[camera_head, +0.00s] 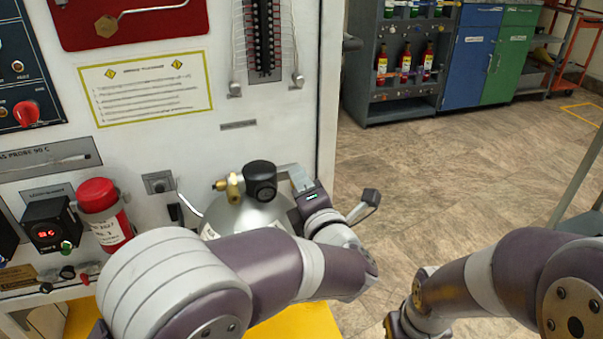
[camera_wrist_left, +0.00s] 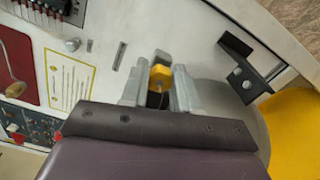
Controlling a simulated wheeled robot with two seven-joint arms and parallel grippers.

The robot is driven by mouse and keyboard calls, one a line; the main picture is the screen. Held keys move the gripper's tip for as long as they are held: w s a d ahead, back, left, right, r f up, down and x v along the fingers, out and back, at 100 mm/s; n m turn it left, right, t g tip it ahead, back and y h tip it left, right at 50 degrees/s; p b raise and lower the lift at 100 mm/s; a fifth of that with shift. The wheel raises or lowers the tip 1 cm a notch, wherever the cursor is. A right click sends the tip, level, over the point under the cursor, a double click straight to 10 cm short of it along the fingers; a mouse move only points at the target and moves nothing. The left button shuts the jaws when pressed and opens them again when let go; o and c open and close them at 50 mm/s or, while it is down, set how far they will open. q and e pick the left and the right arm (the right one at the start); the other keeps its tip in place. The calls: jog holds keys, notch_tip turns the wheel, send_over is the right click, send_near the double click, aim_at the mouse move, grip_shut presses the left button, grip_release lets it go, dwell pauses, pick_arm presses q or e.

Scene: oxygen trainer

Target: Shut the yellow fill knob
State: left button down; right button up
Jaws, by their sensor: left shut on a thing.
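The yellow fill knob (camera_wrist_left: 160,73) shows in the left wrist view between the two grey fingers of my left gripper (camera_wrist_left: 158,88), which is shut on it. In the head view my left gripper (camera_head: 300,180) is at the right of the silver tank (camera_head: 245,217), beside the black round gauge (camera_head: 261,181). The knob cannot be made out there; the gripper seems to hide it. A brass valve fitting (camera_head: 233,187) sits left of the gauge. My right arm enters at the lower right of the head view, but its gripper is not visible.
A white panel (camera_head: 150,130) with an instruction label stands close behind the tank. A red cylinder (camera_head: 103,214) is at the left. A black bracket (camera_wrist_left: 246,68) juts out right of my left gripper in the wrist view. Open floor (camera_head: 440,165) lies to the right.

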pick_arm(q)
jog(key=shift+r+m+p, duration=0.25)
jog(key=shift+m+p, duration=0.55)
jog(key=shift+m, duration=0.1)
jog(key=m+p, duration=0.9)
jog(key=shift+f, duration=0.15)
jog(key=m+p, duration=0.8)
jog(key=shift+a+f, duration=0.1)
jog(key=shift+a, duration=0.05)
jog(key=m+p, duration=0.2)
jog(key=m, duration=0.1)
jog(key=shift+f+p, duration=0.1)
jog(key=shift+p, duration=0.25)
jog(key=shift+f+m+p, duration=0.1)
jog(key=shift+m+p, duration=0.5)
jog(key=shift+m, duration=0.5)
jog(key=c, duration=1.1)
grip_release()
jog(key=shift+s+f, duration=0.1)
